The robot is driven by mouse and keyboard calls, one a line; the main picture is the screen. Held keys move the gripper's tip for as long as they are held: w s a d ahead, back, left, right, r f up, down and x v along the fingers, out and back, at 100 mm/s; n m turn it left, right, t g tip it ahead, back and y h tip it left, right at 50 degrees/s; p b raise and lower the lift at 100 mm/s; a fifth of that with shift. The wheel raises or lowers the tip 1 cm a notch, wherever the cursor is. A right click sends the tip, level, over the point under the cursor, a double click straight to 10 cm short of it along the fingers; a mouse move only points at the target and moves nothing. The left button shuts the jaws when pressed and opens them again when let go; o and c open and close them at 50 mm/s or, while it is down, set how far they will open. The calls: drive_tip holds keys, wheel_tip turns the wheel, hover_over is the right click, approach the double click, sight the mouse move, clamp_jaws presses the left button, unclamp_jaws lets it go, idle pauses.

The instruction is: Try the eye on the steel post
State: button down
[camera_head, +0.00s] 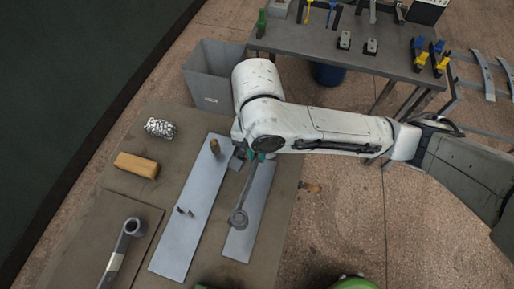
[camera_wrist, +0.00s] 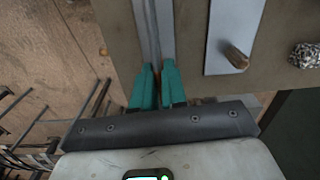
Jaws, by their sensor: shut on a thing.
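My gripper (camera_head: 260,156) is shut on a grey metal bar (camera_head: 246,188), which also runs up between the teal fingers (camera_wrist: 158,88) in the wrist view. The bar's far end carries a round eye (camera_head: 238,218), over the narrow right-hand steel plate (camera_head: 240,245). I cannot tell whether the eye is around anything or touches the plate. On the wider plate (camera_head: 176,250), two short steel pins (camera_head: 185,211) stand left of the eye, and a brass-coloured post (camera_head: 214,147) stands at the far end. I cannot tell which is the steel post.
A grey bar with a rolled end (camera_head: 131,228), a tan block (camera_head: 136,165) and crumpled foil (camera_head: 160,128) lie left of the plates. A grey bin (camera_head: 208,85) stands behind. A second bench (camera_head: 340,45) with clamps and tools is at the back right.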

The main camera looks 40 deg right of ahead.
sight(257, 159)
drive_tip(key=shift+f+b, duration=1)
drive_tip(key=shift+f, duration=0.65)
drive_tip(key=shift+p, duration=0.5)
idle(0.8)
drive_tip(key=shift+f+b, duration=2.75)
drive_tip(key=shift+f, duration=0.85)
idle(0.5)
drive_tip(key=c, duration=1.1)
unclamp_jaws()
drive_tip(key=shift+f, duration=0.1)
